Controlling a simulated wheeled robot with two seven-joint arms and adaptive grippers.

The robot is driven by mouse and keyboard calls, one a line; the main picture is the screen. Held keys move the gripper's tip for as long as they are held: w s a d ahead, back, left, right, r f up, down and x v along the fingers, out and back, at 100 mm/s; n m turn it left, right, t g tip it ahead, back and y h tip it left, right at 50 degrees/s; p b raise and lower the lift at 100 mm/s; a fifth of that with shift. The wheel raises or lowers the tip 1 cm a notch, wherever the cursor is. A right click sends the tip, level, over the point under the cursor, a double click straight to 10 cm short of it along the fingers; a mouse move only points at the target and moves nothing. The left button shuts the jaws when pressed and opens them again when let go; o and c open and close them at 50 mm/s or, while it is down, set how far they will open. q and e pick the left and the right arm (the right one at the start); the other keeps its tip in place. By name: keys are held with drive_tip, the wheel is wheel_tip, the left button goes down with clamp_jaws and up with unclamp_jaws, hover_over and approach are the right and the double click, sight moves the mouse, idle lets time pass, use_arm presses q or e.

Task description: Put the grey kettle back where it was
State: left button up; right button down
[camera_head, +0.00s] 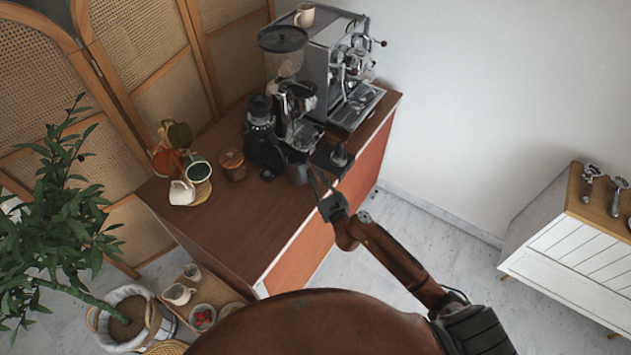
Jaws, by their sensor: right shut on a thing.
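The grey kettle (298,170) is a small dark grey vessel at the front edge of the brown coffee cart (238,232), just in front of the grinder. My right gripper (316,176) reaches in from the lower right and is shut on the kettle's right side. The kettle looks upright. I cannot tell whether its base touches the cart top. My left gripper is not in view.
The black grinder (260,138) and the espresso machine (328,62) stand close behind the kettle. A tamper (339,156) stands to its right. The cart's front left is clear.

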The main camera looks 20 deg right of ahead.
sight(316, 180)
drive_tip(key=shift+w+d+f, duration=0.1)
drive_tip(key=shift+w+f, duration=0.3)
drive_tip(key=shift+w, duration=0.05)
drive_tip(key=shift+w+d+f, duration=0.2)
drive_tip(key=shift+w+f, duration=0.15)
drive_tip(key=shift+f, duration=0.1)
wheel_tip(316, 180, down, 3)
drive_tip(key=shift+w+f+b, duration=0.1)
drive_tip(key=shift+b, duration=0.55)
drive_tip(key=shift+f, duration=0.15)
drive_tip(key=c, duration=1.9)
unclamp_jaws()
